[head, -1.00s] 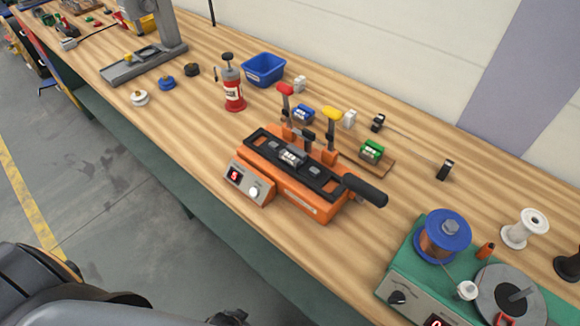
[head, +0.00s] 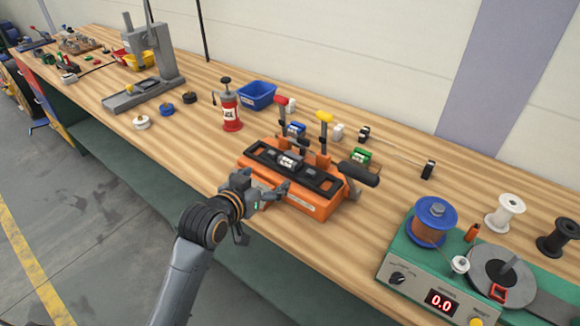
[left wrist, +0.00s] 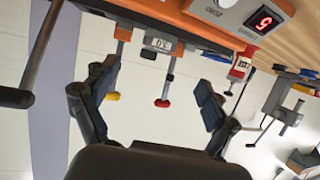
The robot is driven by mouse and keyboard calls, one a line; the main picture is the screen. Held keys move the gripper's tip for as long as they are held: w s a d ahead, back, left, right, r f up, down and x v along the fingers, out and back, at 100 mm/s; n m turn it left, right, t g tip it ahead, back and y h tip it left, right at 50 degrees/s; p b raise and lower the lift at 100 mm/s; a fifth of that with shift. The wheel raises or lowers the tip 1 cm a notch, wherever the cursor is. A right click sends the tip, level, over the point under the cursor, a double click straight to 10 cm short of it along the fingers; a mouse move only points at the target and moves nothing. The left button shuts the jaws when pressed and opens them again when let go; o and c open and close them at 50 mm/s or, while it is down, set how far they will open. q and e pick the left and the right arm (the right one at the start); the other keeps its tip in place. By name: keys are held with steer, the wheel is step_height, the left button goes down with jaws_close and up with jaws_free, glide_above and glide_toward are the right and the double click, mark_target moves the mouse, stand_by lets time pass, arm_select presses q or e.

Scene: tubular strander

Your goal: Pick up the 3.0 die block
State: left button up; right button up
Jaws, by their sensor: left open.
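A grey die block (head: 290,160) sits in the black top bar of the orange machine (head: 315,203). In the left wrist view the die block (left wrist: 158,45) shows upside down with a label that looks like 3.0. My left gripper (head: 279,194) is open and empty at the machine's front, apart from the die block, and hides most of its display panel. In the left wrist view the die block is beyond the open fingers of the left gripper (left wrist: 155,92). My right gripper is in neither view.
Red (head: 281,101) and yellow (head: 324,117) handles stand behind the die block. A black handle (head: 358,173) sticks out right. Blue (head: 297,129) and green (head: 361,156) blocks lie behind. A red bottle (head: 231,112) and blue bin (head: 257,95) stand left. A green winder (head: 405,248) is right.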

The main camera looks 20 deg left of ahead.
mark_target(288, 161)
arm_select(q)
steer(key=x, duration=0.7)
steer(key=shift+w+d+p, duration=0.15)
steer(key=shift+w+p, duration=0.15)
steer(key=shift+p, duration=0.05)
steer(key=shift+w, duration=0.4)
steer(key=p+x, duration=0.1)
steer(key=x, duration=0.2)
steer(key=shift+w, duration=0.25)
steer(key=shift+w+d+f, duration=0.1)
steer(key=shift+w+f, duration=0.1)
steer(key=shift+w, duration=0.3)
steer(key=shift+s, duration=0.1)
jaws_close()
steer(key=shift+r, duration=0.25)
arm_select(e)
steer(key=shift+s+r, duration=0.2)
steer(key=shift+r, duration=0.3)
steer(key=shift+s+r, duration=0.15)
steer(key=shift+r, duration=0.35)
